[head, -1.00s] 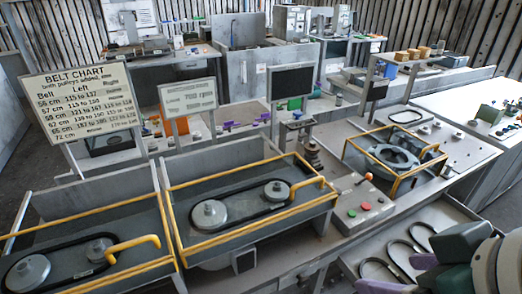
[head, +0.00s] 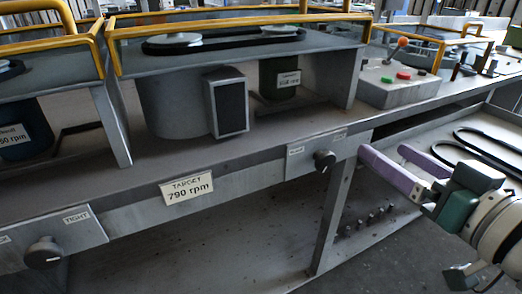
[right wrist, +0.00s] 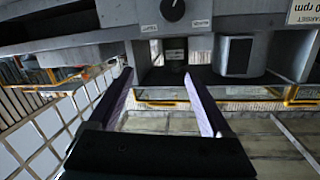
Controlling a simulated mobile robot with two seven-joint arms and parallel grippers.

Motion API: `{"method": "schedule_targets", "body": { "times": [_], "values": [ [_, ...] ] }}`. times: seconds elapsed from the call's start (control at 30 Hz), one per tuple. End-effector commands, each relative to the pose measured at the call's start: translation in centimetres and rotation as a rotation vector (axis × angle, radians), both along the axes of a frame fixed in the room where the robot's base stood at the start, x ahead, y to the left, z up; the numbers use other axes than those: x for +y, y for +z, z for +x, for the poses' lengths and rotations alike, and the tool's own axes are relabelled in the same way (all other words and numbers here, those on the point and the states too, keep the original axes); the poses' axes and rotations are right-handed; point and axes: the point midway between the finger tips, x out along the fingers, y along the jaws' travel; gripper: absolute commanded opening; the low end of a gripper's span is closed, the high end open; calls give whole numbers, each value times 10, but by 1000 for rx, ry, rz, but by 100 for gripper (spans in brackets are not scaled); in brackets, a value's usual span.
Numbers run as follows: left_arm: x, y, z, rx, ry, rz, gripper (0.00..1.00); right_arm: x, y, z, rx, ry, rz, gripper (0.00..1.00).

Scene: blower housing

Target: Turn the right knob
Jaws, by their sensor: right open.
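The right knob (head: 324,160) is a small black round knob on a light plate on the bench's front rail, with a small label on each side. It also shows in the right wrist view (right wrist: 172,9), at the top edge. A second dark knob (head: 44,252), beside a TIGHT label, is at the lower left of the head view. My right gripper (head: 385,158) is open and empty, its two purple fingers apart. It appears to the right of the right knob, not touching it. The fingers also show in the right wrist view (right wrist: 158,75). My left gripper is out of view.
A TARGET 790 rpm sign (head: 187,188) hangs on the rail between the knobs. A control box (head: 400,84) with buttons and a lever stands on the bench. Black belts (head: 480,150) lie on a tray at right. A bench leg (head: 330,215) stands below the right knob.

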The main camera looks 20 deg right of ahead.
Motion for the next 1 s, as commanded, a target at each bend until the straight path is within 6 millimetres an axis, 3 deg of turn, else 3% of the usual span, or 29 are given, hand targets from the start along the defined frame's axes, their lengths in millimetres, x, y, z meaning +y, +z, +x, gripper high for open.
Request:
{"method": "schedule_targets", "body": {
  "times": [0.03,0.1,0.23,0.47,0.8,1.0],
  "values": [
    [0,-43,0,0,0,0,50,0,-41,0,-24,23,10,83],
    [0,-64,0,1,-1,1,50,3,-60,-1,-56,59,27,83],
    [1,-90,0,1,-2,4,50,7,-83,-2,-94,111,54,83],
    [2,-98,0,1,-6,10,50,11,-88,3,-115,146,68,83],
    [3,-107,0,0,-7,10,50,16,-87,64,-117,145,68,83],
    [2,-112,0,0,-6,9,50,18,-87,89,-114,144,68,83]
  ]
}}
